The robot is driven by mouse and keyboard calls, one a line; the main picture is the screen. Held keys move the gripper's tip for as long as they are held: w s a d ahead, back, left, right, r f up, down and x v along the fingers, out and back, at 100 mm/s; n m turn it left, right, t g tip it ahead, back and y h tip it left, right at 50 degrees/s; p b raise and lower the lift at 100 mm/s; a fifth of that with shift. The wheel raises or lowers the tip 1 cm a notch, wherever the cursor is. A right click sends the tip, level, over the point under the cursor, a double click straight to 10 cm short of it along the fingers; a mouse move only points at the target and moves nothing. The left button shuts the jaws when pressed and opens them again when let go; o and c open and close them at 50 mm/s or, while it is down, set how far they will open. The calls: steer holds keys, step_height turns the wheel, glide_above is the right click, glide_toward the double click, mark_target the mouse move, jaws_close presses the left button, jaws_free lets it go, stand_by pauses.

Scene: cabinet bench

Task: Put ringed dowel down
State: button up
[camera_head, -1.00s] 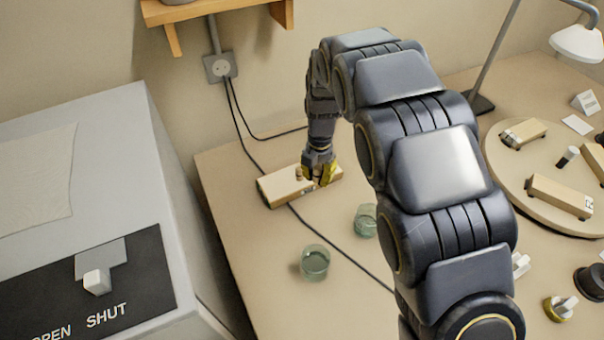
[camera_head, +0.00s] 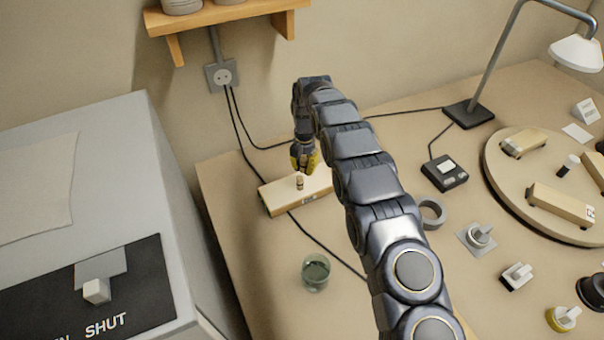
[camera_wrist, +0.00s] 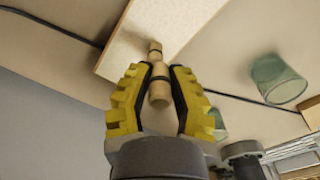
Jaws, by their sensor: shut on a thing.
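My gripper (camera_wrist: 157,85) is shut on a light wooden dowel (camera_wrist: 160,92) with a dark ring around it, seen between the yellow fingers in the wrist view. In the head view my gripper (camera_head: 304,160) is over the pale wooden block (camera_head: 282,201), and the held dowel cannot be made out there. A small wooden peg (camera_head: 300,184) stands on the block, just below my gripper in the picture. In the wrist view what looks like this peg (camera_wrist: 155,48) shows just beyond the held dowel, over the block (camera_wrist: 185,22). Whether the held dowel touches anything is unclear.
A green glass (camera_head: 316,270) stands in front of the block. A dark cable (camera_head: 328,243) runs across the bench past it. The round board (camera_head: 500,178) with wooden pieces, the lamp base (camera_head: 468,114) and a grey ring (camera_head: 432,213) are to the right. The grey cabinet (camera_head: 105,150) is at left.

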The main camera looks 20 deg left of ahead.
mark_target(302, 167)
steer(key=shift+w+a+f, duration=0.3)
steer(key=shift+w+f, duration=0.15)
steer(key=shift+f, duration=0.15)
steer(key=shift+w+a+f, duration=0.25)
steer(key=shift+w+f, duration=0.2)
steer(key=shift+f, duration=0.15)
steer(key=shift+f, duration=0.1)
steer(key=shift+w+f, duration=0.15)
steer(key=shift+f, duration=1.55)
steer(key=shift+f, duration=0.15)
steer(key=o, duration=0.7)
steer(key=shift+c, duration=0.2)
